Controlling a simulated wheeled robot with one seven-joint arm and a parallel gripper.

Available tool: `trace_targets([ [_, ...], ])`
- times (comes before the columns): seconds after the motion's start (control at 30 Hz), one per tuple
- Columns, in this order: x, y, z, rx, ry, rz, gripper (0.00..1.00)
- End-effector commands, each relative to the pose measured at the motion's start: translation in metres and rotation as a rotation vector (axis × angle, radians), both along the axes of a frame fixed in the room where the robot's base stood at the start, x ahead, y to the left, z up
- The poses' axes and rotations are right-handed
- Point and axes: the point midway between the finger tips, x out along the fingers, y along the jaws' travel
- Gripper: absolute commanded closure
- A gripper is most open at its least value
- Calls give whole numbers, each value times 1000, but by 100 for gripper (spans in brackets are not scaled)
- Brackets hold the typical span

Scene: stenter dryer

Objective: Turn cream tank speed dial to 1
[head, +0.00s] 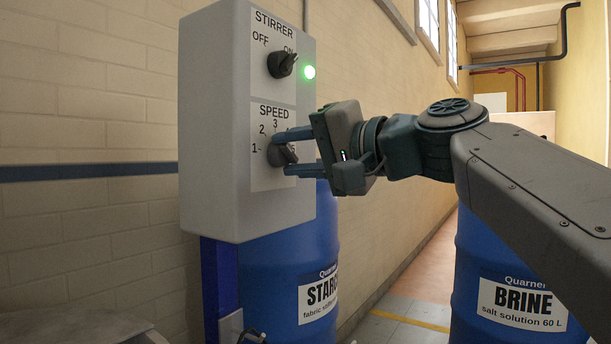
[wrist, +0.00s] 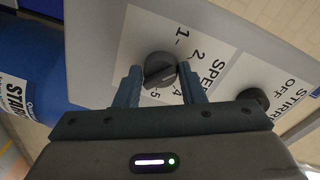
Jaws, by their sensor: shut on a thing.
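The speed dial (head: 282,155) is a dark round knob with a raised grip bar, low on the front of a pale grey control box (head: 214,120). Its panel reads SPEED, with 1, 2 and 3 legible in the head view. In the wrist view the dial (wrist: 158,66) sits between my two fingers, with 1, 2, 4 and 5 around it. My gripper (head: 283,153) reaches in from the right, shut on the dial, one finger on each side. A finger hides the 3 in the wrist view. I cannot tell which number the dial points at.
Above the dial is the STIRRER switch (head: 282,64), turned towards ON, with a lit green lamp (head: 309,72). A blue drum labelled STARCH (head: 285,262) stands below and behind the box. A blue BRINE drum (head: 470,265) stands at right. A brick wall is at left.

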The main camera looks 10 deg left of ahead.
Motion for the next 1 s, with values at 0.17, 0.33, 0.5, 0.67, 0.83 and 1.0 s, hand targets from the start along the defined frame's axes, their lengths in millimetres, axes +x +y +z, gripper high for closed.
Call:
trace_targets([
  [0.17,-2,0,-2,-57,-156,0,87],
  [0.33,-2,0,-2,-109,-281,0,87],
  [0.5,-2,0,-1,-151,-379,0,87],
  [0.67,-2,0,0,-177,-442,1,87],
  [0.83,-2,0,0,-193,-479,2,87],
  [1.0,-2,0,0,-199,-492,1,87],
])
